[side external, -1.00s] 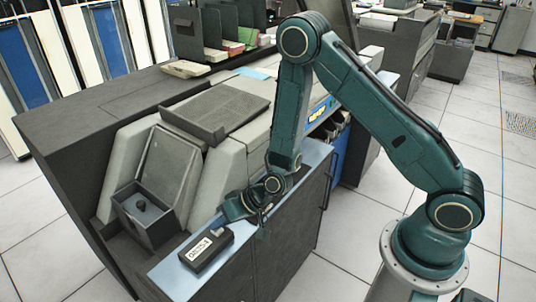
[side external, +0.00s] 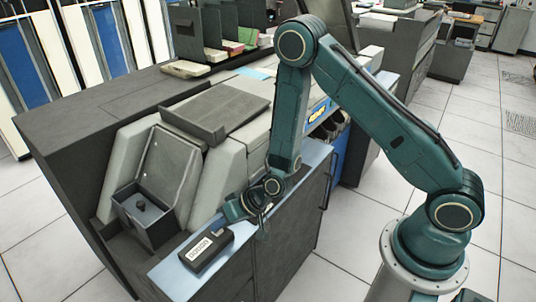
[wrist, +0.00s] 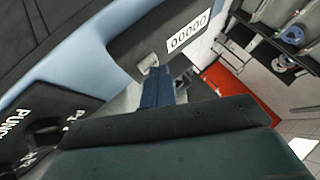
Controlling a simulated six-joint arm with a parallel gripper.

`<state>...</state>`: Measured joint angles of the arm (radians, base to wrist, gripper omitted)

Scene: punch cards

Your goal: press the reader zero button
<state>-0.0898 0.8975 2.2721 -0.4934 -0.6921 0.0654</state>
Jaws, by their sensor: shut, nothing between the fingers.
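The reader's counter is a small black box (side external: 207,249) on the light blue ledge in the side view. In the wrist view the box (wrist: 140,38) carries a white display (wrist: 187,32) reading 00000. A small light grey button (wrist: 149,62) sits on its near side. My gripper (wrist: 154,88) is shut and empty, its tip right at this button; whether it touches is hard to tell. In the side view my gripper (side external: 246,211) is low over the ledge, just behind and right of the box.
A grey card machine with an open bin (side external: 152,217) stands left of the ledge (side external: 172,279). A sloped grey cover (side external: 218,104) is above it. In the wrist view a black panel with white lettering (wrist: 38,128) is at lower left. Tiled floor lies open at right.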

